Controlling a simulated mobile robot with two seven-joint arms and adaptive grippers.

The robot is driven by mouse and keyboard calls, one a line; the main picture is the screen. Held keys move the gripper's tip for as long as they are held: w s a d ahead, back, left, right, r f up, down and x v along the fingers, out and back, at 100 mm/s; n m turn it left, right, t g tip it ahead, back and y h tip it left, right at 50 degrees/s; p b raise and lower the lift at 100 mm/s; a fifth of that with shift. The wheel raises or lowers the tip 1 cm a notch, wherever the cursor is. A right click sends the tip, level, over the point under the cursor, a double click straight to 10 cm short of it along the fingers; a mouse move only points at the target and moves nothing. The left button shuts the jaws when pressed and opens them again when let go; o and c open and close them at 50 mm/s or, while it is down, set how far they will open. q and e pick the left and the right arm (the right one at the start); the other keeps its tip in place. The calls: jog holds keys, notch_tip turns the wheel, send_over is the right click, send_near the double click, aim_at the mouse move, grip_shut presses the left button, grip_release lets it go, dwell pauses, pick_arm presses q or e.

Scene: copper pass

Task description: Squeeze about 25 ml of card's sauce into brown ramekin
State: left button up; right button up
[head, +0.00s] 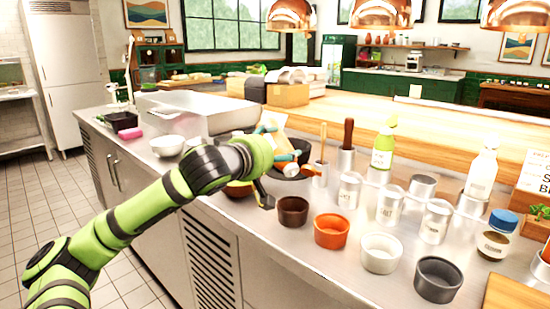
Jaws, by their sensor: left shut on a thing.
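My left arm comes in from the left, and my left gripper (278,168) is over the counter behind the brown ramekin (293,212). It is shut on a tilted bottle (281,143) with orange-brown parts, mostly hidden by the gripper and arm. An orange tip points right, above and behind the brown ramekin. I cannot tell whether any sauce is flowing, and the ramekin's inside looks dark. The card (537,172) stands at the right edge, cut off, its text only partly readable. My right gripper is out of view.
Orange (331,232), white (380,254) and grey (438,280) ramekins line the counter's front. Behind them stand several labelled tins, a green-capped bottle (382,150), a white bottle (482,172) and a blue-lidded jar (496,240). A bowl (167,146) and a steel pan (200,110) are at left.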

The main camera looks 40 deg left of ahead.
aim_at(285, 170)
pick_arm(q)
jog(key=shift+s+d+f+m+b, duration=0.1)
jog(key=shift+d+f+m+b, duration=0.15)
jog(key=shift+m+b, duration=0.2)
jog(key=shift+d+t+b, duration=0.1)
jog(key=shift+t+b, duration=0.3)
jog(key=shift+s+d+f+m+t+b, duration=0.1)
jog(key=shift+s+d+m+t+b, duration=0.2)
jog(key=shift+m+b, duration=0.55)
jog(key=d+m+t+b, duration=0.1)
jog(key=b, duration=0.1)
jog(key=shift+s+f+m+y+b, duration=0.1)
jog(key=shift+m+y+b, duration=0.2)
jog(key=shift+b, duration=0.05)
jog(key=m+b, duration=0.1)
jog(key=d+m+t+b, duration=0.1)
jog(key=shift+s+b, duration=0.2)
jog(key=shift+b, duration=0.15)
jog(key=shift+r+m+t, duration=0.2)
jog(key=shift+m+t, duration=0.1)
jog(key=shift+o, duration=1.3)
jog(key=c, duration=0.7)
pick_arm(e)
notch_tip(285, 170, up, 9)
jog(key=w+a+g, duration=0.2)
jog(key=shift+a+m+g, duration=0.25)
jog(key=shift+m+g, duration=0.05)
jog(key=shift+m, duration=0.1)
pick_arm(q)
jog(key=shift+c, duration=0.2)
